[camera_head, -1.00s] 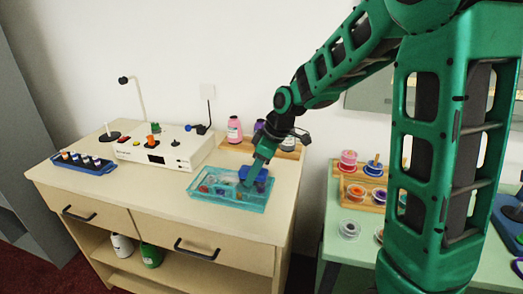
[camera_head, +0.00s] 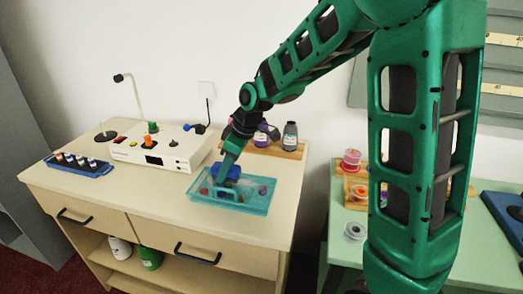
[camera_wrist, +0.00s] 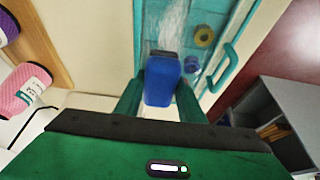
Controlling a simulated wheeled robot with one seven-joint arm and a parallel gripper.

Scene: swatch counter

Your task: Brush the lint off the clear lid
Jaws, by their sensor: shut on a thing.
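A teal box (camera_head: 262,207) with a see-through lid (camera_wrist: 208,18) stands on the wooden counter. Small coloured items show through the lid. Whitish, streaky lint (camera_wrist: 173,22) lies on the lid just beyond the brush in the wrist view. My gripper (camera_head: 221,180) is shut on a blue brush (camera_wrist: 163,85), whose dark far edge points at the lint. The brush also shows in the head view (camera_head: 229,172), over the back left half of the box. I cannot tell whether its bristles touch the lid. A teal handle (camera_wrist: 222,68) sticks out along one box side.
A white device with knobs (camera_head: 165,150) and a blue vial rack (camera_head: 78,165) stand to the left. Bottles (camera_head: 290,136) stand on a wooden tray behind the box. The counter in front of the box is clear.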

